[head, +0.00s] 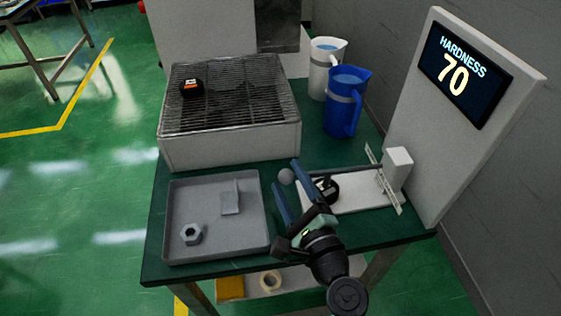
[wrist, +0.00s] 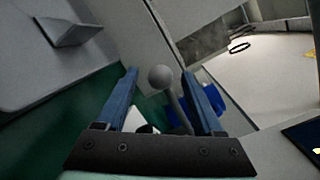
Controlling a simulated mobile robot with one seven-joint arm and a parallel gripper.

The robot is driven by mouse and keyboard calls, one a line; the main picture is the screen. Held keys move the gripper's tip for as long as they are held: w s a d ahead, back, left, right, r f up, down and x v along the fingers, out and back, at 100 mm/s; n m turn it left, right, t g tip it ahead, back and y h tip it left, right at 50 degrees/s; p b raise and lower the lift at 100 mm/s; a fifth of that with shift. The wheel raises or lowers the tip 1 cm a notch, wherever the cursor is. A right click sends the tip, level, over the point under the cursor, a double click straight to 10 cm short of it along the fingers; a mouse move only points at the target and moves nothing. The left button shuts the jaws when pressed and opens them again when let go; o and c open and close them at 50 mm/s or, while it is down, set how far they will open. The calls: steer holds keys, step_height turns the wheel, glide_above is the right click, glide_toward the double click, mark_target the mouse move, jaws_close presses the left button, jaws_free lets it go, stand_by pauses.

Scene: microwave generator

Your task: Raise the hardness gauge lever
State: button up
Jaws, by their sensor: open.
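The hardness gauge (head: 350,192) lies on the green table, with a white base and an upright post at its right end. Its lever ends in a grey ball knob (head: 286,176), which also shows in the wrist view (wrist: 160,77). My gripper (head: 285,183) is open, its two blue fingers pointing at the knob. In the wrist view my gripper (wrist: 158,95) has the knob between its fingers, with gaps on both sides. Part of the lever is hidden behind my gripper. The display (head: 466,72) reads HARDNESS 70.
A grey tray (head: 262,222) with a hex nut (head: 191,234) and a small grey block (head: 230,197) is left of my gripper. A white box with a wire grate (head: 230,100) stands behind. A blue pitcher (head: 343,107) and a white pitcher (head: 318,80) stand at the back.

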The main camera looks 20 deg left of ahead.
steer(key=x, duration=0.5)
jaws_close()
stand_by(0.3)
stand_by(1.0)
